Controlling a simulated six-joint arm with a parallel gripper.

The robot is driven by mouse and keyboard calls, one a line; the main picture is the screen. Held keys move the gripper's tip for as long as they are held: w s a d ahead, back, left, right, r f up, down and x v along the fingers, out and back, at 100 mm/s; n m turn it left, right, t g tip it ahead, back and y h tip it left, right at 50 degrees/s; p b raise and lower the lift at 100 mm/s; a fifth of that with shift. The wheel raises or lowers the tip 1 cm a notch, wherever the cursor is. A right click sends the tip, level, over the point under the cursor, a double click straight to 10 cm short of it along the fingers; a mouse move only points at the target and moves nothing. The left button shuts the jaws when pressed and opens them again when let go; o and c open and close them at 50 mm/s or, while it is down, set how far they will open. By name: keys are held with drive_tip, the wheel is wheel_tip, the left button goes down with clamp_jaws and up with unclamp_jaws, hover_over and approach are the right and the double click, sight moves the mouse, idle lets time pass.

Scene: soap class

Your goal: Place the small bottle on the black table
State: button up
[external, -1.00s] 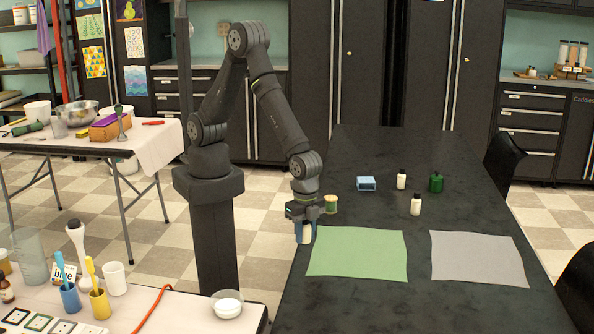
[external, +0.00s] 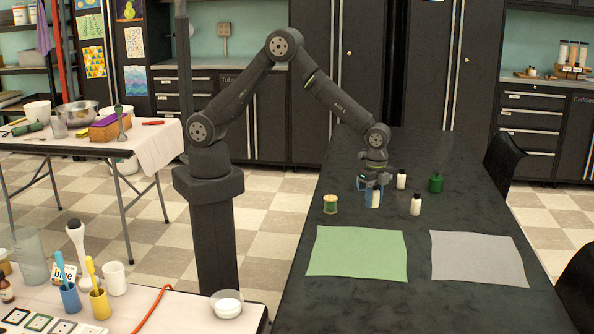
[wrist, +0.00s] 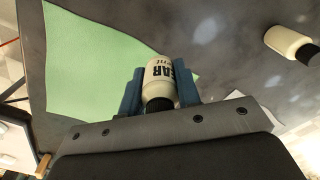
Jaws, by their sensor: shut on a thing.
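My gripper (external: 373,196) is over the black table (external: 350,160), with its blue fingers shut on a small cream bottle. The held bottle (external: 375,199) is upright in the external view. In the wrist view it (wrist: 160,72) sits between the fingers, with dark lettering on its side and a black cap toward the palm. I cannot tell whether its base touches the table. Two similar cream bottles with black caps stand on the table, one behind to the right (external: 401,181) and one to the right (external: 415,206).
A green bottle (external: 436,183) stands farther right and a green spool-like item (external: 330,204) stands left. A light blue block is mostly hidden behind my gripper. A green mat (external: 357,254) and a grey mat (external: 478,258) lie nearer the front. Table behind is clear.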

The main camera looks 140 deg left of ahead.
hover_over(381, 221)
wheel_tip(381, 221, down, 3)
drive_tip(key=shift+w+d+f, duration=0.1)
drive_tip(key=shift+f, duration=2)
drive_tip(key=o, duration=1)
drive_tip(key=shift+f, duration=0.15)
wheel_tip(381, 221, up, 11)
drive_tip(key=shift+r, duration=0.7)
drive_tip(key=shift+c, duration=0.6)
